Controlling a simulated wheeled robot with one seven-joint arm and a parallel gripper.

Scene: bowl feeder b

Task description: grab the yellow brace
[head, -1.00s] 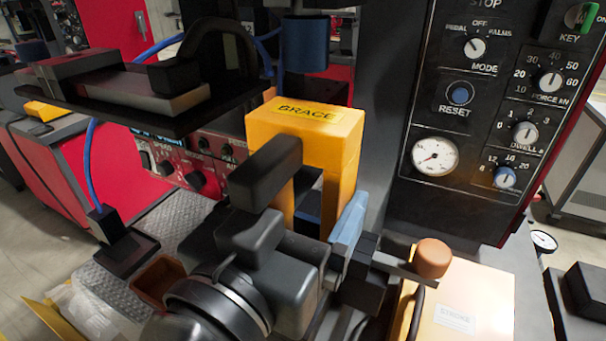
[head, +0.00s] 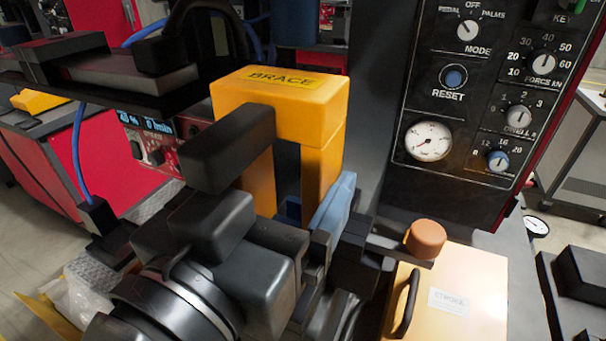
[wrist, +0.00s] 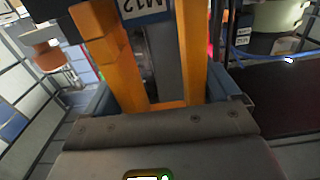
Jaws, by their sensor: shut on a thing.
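One blue finger pad shows at the right leg; the other is mostly hidden behind my dark hand. In the wrist view the brace's legs (wrist: 194,50) rise between the blue pads of my gripper (wrist: 165,98). The head view hides the foot of the brace, so I cannot tell whether it touches anything below.
A dark blue cylinder (head: 297,20) hangs close above and behind the brace. A control panel (head: 428,85) with knobs and a gauge stands right. An orange-brown knob (head: 427,238) and a pale orange box (head: 460,285) with a handle are at lower right. A black arm-like plate (head: 120,85) is left.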

